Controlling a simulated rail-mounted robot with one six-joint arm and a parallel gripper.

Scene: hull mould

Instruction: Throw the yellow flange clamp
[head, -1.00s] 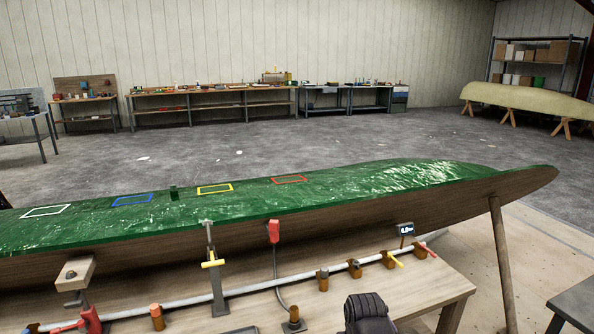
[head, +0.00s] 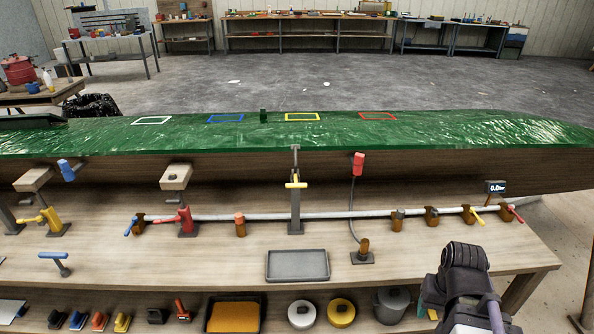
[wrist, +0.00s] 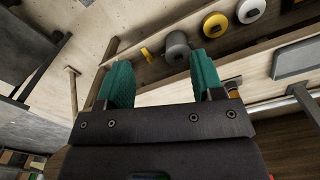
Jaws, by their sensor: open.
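A yellow clamp (head: 52,217) stands on the bench at the left in the head view, below a wooden block (head: 33,180) at the hull's side. A similar red clamp (head: 186,217) stands to its right, below another wooden block (head: 176,177). My gripper (wrist: 158,70) shows in the wrist view with two teal fingers apart and nothing between them. It is over the bench's right part, far from the yellow clamp. In the head view my dark arm is at the lower right, and the fingers cannot be made out. The yellow clamp is not visible in the wrist view.
A white pipe (head: 350,212) with coloured valve handles runs along the bench below the green hull mould (head: 400,130). A grey post with yellow handle (head: 296,184) stands mid-bench. A grey tray (head: 297,265), several pots and small tools lie in front.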

